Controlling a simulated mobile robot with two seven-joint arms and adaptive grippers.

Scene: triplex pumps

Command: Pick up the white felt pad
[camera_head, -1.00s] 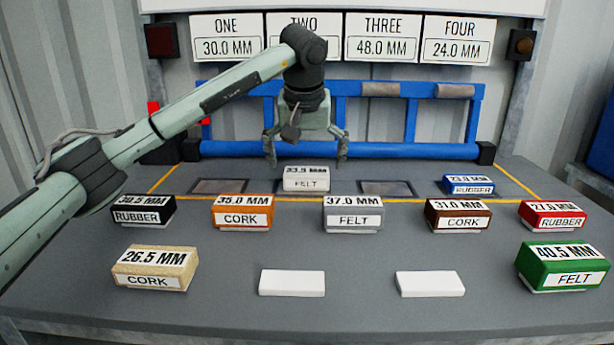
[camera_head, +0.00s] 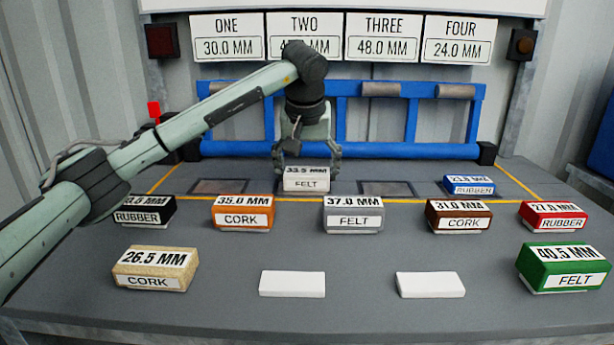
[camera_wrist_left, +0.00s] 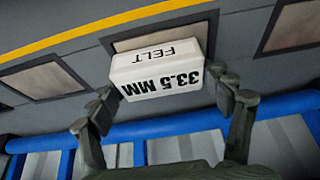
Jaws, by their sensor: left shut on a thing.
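The white felt pad (camera_head: 306,181), labelled 33.5 MM and FELT, sits at the back of the grey table, inside the yellow outline. It also shows in the left wrist view (camera_wrist_left: 157,72). My left gripper (camera_head: 307,172) is down around the pad from behind and above, with a finger at each short end. It is shut on the pad, which looks level and low at the table surface. In the left wrist view the fingers (camera_wrist_left: 163,100) flank the pad's lettered face. My right gripper is not in view.
Grey plates (camera_head: 386,188) lie in the surface beside the pad. A blue pad (camera_head: 469,184) is to the right. Orange (camera_head: 242,213), grey (camera_head: 352,215) and brown (camera_head: 458,216) pads stand in front. A blue rail frame (camera_head: 380,149) runs close behind.

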